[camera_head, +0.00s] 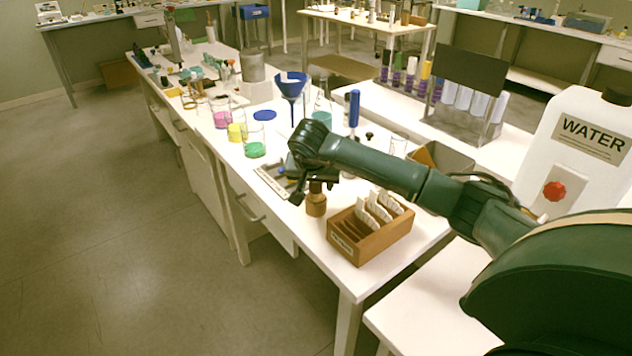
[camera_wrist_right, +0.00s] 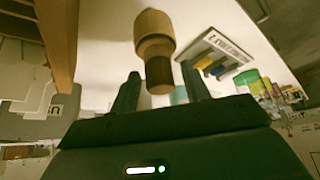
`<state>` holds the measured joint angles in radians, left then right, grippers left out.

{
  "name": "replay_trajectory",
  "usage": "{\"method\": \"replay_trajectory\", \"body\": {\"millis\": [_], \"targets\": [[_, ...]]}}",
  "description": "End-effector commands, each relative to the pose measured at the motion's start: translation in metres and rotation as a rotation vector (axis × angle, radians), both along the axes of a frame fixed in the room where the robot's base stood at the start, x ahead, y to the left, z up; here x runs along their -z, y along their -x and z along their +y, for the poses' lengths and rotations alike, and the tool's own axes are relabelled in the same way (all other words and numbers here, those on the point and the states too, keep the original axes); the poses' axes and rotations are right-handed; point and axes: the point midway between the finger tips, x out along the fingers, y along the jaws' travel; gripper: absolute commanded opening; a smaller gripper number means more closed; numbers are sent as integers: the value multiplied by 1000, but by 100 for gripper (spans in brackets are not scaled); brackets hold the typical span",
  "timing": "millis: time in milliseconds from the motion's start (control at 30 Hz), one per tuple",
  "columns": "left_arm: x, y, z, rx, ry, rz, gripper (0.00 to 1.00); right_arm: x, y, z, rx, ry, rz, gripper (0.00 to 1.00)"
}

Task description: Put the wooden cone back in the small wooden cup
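The small wooden cup (camera_head: 316,205) stands on the white bench, left of the wooden box. It also shows in the wrist view (camera_wrist_right: 153,25), where the image is turned over. The darker brown wooden cone (camera_wrist_right: 159,76) sits at the cup's mouth, in line with it; how deep it sits is hidden. My right gripper (camera_wrist_right: 160,70) is open, with one finger on each side of the cone and a visible gap to both. In the head view my right gripper (camera_head: 314,181) is just above the cup and partly hides the cone. My left gripper is not in view.
A wooden box (camera_head: 368,240) with upright white cards stands close to the right of the cup. A flat tray (camera_head: 270,180) with small coloured items lies behind left.

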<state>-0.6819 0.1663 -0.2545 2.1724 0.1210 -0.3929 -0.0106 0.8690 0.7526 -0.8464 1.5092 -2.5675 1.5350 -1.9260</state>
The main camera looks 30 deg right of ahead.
Motion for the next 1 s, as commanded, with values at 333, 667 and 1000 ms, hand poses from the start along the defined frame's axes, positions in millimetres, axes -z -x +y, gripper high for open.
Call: {"method": "replay_trajectory", "body": {"millis": [333, 667, 1000], "targets": [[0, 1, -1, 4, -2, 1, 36, -1, 0, 0, 0, 0, 0, 54], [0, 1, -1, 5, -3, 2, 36, -48, 20, 17, -4, 1, -5, 54], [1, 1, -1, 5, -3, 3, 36, -103, 45, 38, -1, 0, -3, 54]]}}
